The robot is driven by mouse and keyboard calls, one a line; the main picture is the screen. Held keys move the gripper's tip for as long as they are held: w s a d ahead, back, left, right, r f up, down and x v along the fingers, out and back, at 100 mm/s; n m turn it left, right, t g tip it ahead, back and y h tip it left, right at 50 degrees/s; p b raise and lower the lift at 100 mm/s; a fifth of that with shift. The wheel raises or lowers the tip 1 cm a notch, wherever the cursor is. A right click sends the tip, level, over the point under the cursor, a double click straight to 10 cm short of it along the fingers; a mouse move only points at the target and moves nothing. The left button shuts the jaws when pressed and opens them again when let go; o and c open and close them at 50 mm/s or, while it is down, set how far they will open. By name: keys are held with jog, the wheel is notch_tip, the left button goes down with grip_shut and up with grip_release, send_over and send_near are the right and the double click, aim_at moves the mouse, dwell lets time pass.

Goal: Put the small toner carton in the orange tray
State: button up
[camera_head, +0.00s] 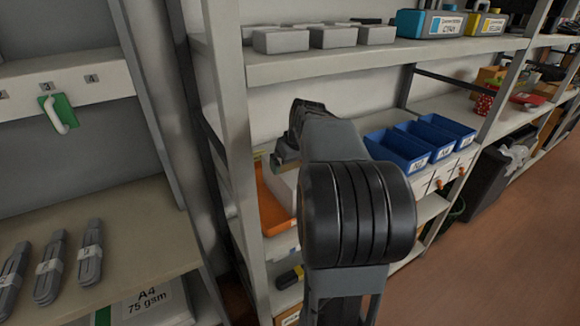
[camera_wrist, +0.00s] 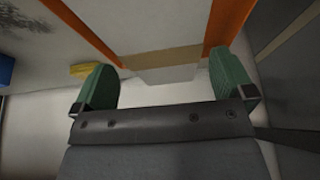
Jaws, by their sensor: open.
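The orange tray (camera_head: 272,208) sits on a middle shelf of the rack, left of my arm in the head view. A white carton (camera_head: 288,184) shows inside it, partly hidden by my arm. My gripper (camera_head: 283,155) is just above the tray's far part. In the wrist view, my gripper (camera_wrist: 165,78) is open, with its green fingertips apart and nothing clasped between them. The pale carton (camera_wrist: 150,25) with a tan band lies beyond the fingertips, between the orange tray walls (camera_wrist: 221,22). Whether a fingertip touches it I cannot tell.
Blue bins (camera_head: 398,153) stand right of my arm on the same rack. The shelf above holds grey boxes (camera_head: 281,40) and a cyan toner box (camera_head: 431,23). A rack upright (camera_head: 232,120) is close on the left. A yellow item (camera_wrist: 94,70) shows in the wrist view.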

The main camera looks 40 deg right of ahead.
jog(key=shift+v, duration=2.4)
